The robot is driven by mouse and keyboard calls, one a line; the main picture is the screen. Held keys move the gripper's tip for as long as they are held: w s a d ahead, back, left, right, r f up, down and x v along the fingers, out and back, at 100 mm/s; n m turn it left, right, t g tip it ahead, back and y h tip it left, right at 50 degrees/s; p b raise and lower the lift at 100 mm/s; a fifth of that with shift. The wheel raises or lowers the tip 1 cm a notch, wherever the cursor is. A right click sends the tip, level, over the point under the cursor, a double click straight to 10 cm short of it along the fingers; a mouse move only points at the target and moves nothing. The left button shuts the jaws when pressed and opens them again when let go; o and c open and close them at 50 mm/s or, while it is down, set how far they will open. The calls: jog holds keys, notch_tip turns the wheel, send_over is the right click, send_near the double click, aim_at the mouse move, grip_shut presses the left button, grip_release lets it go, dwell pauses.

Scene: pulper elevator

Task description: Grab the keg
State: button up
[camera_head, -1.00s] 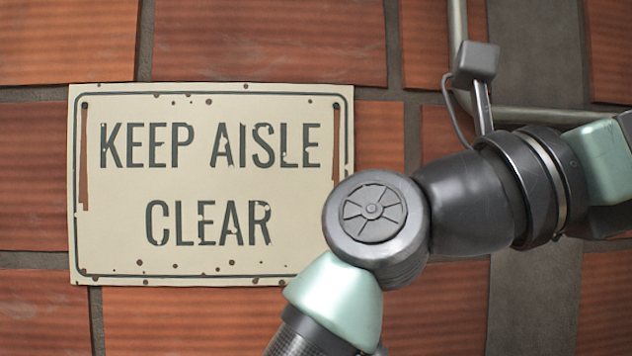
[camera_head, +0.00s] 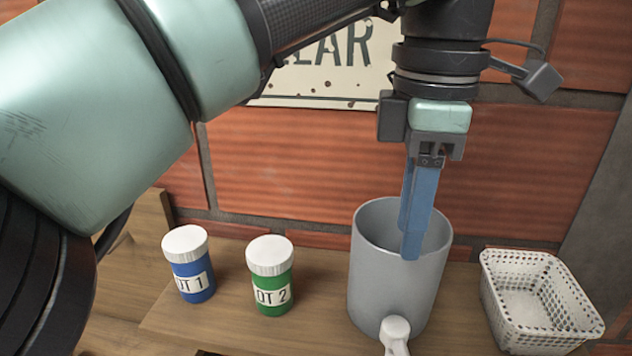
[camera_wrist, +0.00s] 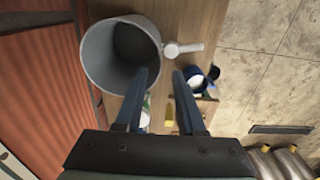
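No object is labelled as a keg. Two rounded metal vessels with yellow tops, possibly kegs, stand at the bottom right corner of the wrist view (camera_wrist: 292,163), partly cut off by the frame. They do not show in the head view. A tall grey open-topped cylinder (camera_head: 378,285) with a pale knob or handle low on its front stands on the wooden surface; it also shows in the wrist view (camera_wrist: 97,65). My gripper (camera_head: 410,240) points down over the cylinder's opening in the head view. In the wrist view its two fingers (camera_wrist: 160,75) are apart with nothing between them.
A blue jar (camera_head: 190,270) and a green jar (camera_head: 270,280), both white-lidded, stand left of the cylinder. A white perforated basket (camera_head: 530,335) stands to its right. A brick wall (camera_head: 300,180) is behind. Tiled floor (camera_wrist: 270,60) fills the right of the wrist view.

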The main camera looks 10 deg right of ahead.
aim_at(402, 277)
notch_tip(402, 277, down, 8)
jog(key=shift+d+f+p, duration=0.1)
jog(key=shift+d+p, duration=0.05)
jog(key=shift+p, duration=0.65)
grip_shut()
dwell(1.0)
